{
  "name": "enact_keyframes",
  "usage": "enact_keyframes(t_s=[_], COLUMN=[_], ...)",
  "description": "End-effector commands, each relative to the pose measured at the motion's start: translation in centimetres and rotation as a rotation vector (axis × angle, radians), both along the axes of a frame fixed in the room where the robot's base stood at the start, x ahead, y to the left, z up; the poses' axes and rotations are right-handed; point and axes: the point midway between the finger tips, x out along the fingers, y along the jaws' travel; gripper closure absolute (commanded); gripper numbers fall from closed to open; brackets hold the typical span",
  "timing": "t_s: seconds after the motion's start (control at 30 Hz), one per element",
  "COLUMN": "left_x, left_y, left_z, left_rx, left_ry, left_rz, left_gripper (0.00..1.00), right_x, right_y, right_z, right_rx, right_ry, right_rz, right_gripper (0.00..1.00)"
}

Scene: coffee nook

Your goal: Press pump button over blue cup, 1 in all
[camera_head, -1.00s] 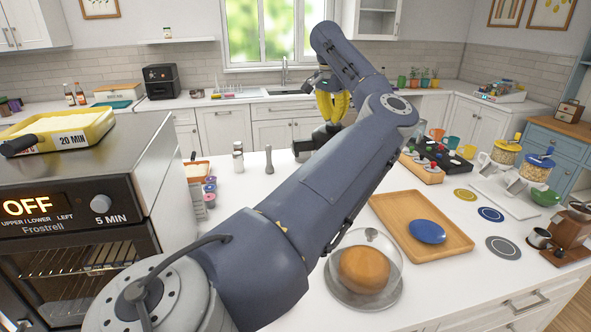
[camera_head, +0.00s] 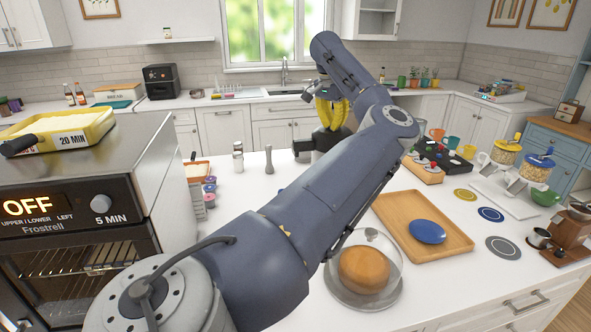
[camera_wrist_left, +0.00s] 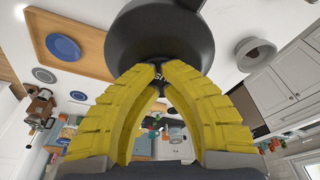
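My left gripper (camera_head: 331,124) has yellow fingers and reaches over the counter in the head view. In the left wrist view its fingertips (camera_wrist_left: 158,68) come together, shut, against the top of a dark round pump head (camera_wrist_left: 155,30) with pale lettering partly hidden by the tips. In the head view the black pump body (camera_head: 318,140) stands under the fingers, with a black part sticking out to the left. My forearm hides much of its lower part. I cannot clearly make out a blue cup. My right gripper is not in view.
A wooden tray (camera_head: 388,207) with a blue lid-like disc (camera_head: 427,231) and a glass-domed loaf (camera_head: 365,270) lie right of my arm. A wooden box with coloured knobs (camera_head: 424,170), several cups and two dispensers (camera_head: 537,170) stand farther right. An oven (camera_head: 75,215) is at the left.

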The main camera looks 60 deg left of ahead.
Motion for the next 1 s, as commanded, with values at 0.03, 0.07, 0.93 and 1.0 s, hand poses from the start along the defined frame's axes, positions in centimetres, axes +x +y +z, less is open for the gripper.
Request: enact_keyframes(t_s=[0.03,0.07,0.93,1.0], left_x=[0.0,0.0,0.0,0.0], left_y=[0.0,0.0,0.0,0.0], left_z=[-0.2,-0.2,2.6,3.0], left_rx=[0.000,0.000,0.000,0.000], left_ry=[0.002,0.001,-0.001,0.000], left_rz=[0.000,0.000,0.000,0.000], left_gripper=[1.00,1.00,1.00,1.00], right_x=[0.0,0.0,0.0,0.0], right_y=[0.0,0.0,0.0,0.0], right_z=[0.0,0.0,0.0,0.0], right_rx=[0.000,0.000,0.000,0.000], right_ry=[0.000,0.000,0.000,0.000], right_rz=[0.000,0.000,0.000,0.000], right_gripper=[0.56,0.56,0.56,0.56])
